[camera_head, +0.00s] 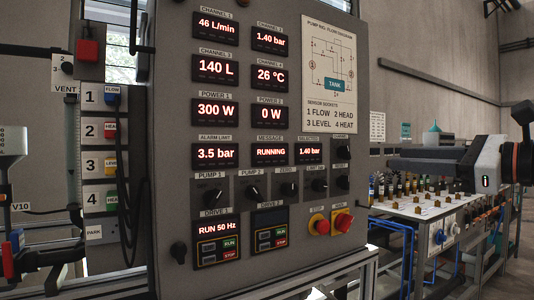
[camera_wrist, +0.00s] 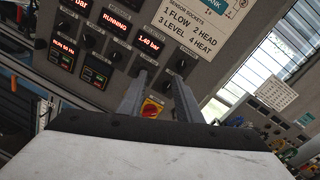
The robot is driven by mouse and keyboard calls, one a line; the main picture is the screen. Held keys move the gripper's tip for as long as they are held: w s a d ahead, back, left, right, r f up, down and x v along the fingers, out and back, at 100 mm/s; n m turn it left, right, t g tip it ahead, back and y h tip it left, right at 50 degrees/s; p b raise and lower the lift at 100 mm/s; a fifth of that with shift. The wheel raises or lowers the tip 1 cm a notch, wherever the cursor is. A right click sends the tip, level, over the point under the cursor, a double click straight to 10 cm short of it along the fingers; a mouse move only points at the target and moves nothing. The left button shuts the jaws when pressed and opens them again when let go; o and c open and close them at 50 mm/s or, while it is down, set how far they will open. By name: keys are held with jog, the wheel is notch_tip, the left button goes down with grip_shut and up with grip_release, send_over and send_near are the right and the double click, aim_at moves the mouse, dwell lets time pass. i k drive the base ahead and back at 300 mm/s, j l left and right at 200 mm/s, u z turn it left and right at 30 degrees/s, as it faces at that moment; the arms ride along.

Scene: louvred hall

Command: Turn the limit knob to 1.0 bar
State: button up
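The alarm limit display (camera_head: 214,153) reads 3.5 bar. My gripper (camera_head: 392,167) is to the right of the panel in the head view, apart from the knob. In the wrist view its two fingers (camera_wrist: 158,85) are spread with nothing held, pointing towards the panel's lower right. The left finger partly covers the knob area there, so I cannot identify the limit knob surely.
Displays show RUNNING (camera_head: 270,153) and 1.40 bar (camera_head: 310,152). Other black knobs (camera_head: 252,192) sit close by. Red-on-yellow switches (camera_head: 343,221) are below the knob row. A bench (camera_head: 410,205) with many fittings stands behind at right. Cables hang on the panel's left.

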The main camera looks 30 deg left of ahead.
aim_at(318, 185)
jog(key=u, duration=1.25)
jog(key=i+l+z, duration=0.2)
jog(key=i+j, duration=0.05)
jog(key=j, duration=0.05)
